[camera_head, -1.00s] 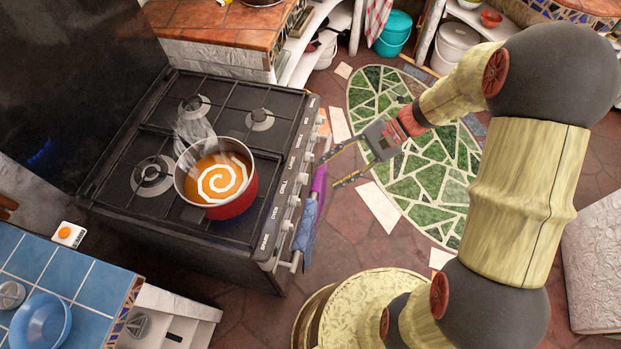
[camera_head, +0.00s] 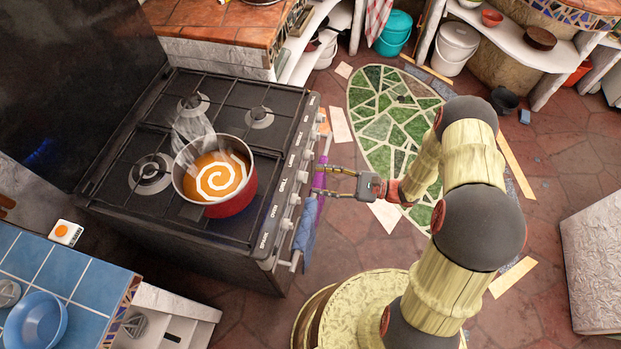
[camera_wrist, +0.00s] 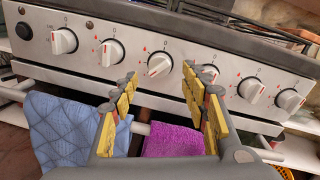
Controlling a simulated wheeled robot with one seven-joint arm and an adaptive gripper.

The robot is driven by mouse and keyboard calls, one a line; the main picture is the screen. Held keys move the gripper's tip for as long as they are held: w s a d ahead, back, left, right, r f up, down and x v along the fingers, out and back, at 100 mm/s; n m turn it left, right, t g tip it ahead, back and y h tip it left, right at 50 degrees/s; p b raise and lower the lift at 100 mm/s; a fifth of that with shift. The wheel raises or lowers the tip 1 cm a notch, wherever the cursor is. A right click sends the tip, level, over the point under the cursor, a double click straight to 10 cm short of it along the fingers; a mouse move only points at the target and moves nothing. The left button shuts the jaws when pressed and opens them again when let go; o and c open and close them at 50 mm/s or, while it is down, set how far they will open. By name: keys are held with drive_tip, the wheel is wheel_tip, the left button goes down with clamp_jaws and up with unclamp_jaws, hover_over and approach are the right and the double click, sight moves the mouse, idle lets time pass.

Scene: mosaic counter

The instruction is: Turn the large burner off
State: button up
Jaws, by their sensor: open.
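The stove's front panel (camera_wrist: 85,55) carries a row of white knobs. In the wrist view the third knob from the left (camera_wrist: 160,64) sits at a different angle from its neighbours, with its grip slanted. The knob to its right (camera_wrist: 205,75) is partly behind the right finger. My gripper (camera_wrist: 163,85) is open and empty, its fingers pointing at the panel with the slanted knob ahead, between the fingertips. In the head view my gripper (camera_head: 317,180) is just off the stove's front. A red pot (camera_head: 232,200) of orange soup sits on a burner, steaming; no flame shows under it.
A rail below the panel holds a blue towel (camera_wrist: 70,130) and a purple towel (camera_wrist: 172,140), close under my fingers. A blue-tiled counter (camera_head: 85,270) is at the lower left. Floor with a green mosaic (camera_head: 385,110) lies behind my gripper.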

sight(303, 177)
drive_tip(key=shift+b+x, duration=0.4)
drive_tip(key=shift+x, duration=1.65)
drive_tip(key=c, duration=1.1)
